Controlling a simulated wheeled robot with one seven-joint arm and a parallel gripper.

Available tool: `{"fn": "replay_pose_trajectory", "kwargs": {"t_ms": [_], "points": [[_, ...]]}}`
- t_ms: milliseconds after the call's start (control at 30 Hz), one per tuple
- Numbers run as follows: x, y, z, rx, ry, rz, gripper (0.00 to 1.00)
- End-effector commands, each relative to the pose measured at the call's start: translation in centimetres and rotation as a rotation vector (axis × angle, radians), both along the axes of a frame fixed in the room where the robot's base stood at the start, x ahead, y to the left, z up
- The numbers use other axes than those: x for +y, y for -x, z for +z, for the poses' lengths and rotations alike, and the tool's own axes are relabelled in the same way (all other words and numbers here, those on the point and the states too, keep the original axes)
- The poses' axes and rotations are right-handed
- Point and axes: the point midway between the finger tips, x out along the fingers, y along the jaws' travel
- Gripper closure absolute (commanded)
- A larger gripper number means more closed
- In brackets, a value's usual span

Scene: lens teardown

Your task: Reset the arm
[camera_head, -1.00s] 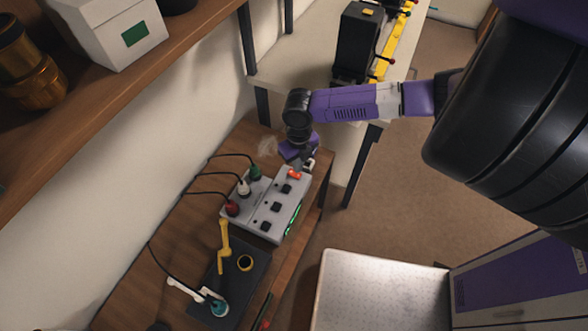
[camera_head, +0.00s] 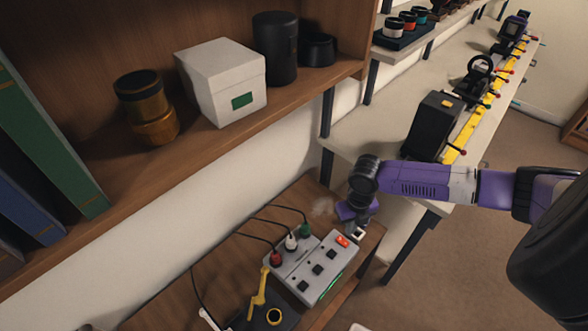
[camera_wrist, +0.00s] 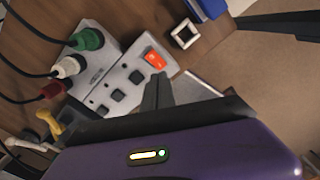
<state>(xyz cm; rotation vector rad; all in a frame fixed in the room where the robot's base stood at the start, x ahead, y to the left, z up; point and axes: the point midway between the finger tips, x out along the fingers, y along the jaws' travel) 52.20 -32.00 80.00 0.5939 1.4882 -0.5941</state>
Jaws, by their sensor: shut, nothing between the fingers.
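My arm (camera_head: 425,182) is purple and white and reaches in from the right in the head view. My gripper (camera_head: 351,228) points down at the far right end of the grey power strip (camera_head: 295,282). In the wrist view the fingers of my gripper (camera_wrist: 158,90) are together and empty, in front of the strip (camera_wrist: 124,75). The strip has an orange-red switch (camera_head: 342,240), also seen in the wrist view (camera_wrist: 154,59), and several dark sockets. A green, a white and a red plug sit in its back row. Whether the fingers touch the strip I cannot tell.
A small white square frame (camera_wrist: 184,34) lies near the strip. A wooden shelf with a white box (camera_head: 222,85) and a brass lens (camera_head: 147,108) overhangs on the left. A pale bench (camera_head: 400,125) with a black device (camera_head: 432,127) stands behind.

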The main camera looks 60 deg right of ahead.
Motion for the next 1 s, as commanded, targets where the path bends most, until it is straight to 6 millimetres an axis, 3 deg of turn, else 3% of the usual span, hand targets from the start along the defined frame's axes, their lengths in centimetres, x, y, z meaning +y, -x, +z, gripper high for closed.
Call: {"fn": "replay_pose_trajectory", "kwargs": {"t_ms": [300,367,467,600,700,867,1000], "points": [[0.0,-0.3,0.0,-0.011,-0.001,-0.066,1.0],[-0.1,-1.0,0.0,-0.041,0.002,-0.141,1.0],[-0.1,-3.6,0.5,-0.145,0.007,-0.301,1.0],[2.4,-7.0,1.3,-0.318,-0.041,-0.509,1.0],[4.5,-7.8,2.0,-0.426,-0.119,-0.66,1.0],[8.8,-6.9,3.6,-0.555,-0.318,-0.907,1.0],[14.0,-4.4,6.0,-0.603,-0.566,-1.131,1.0]]}}
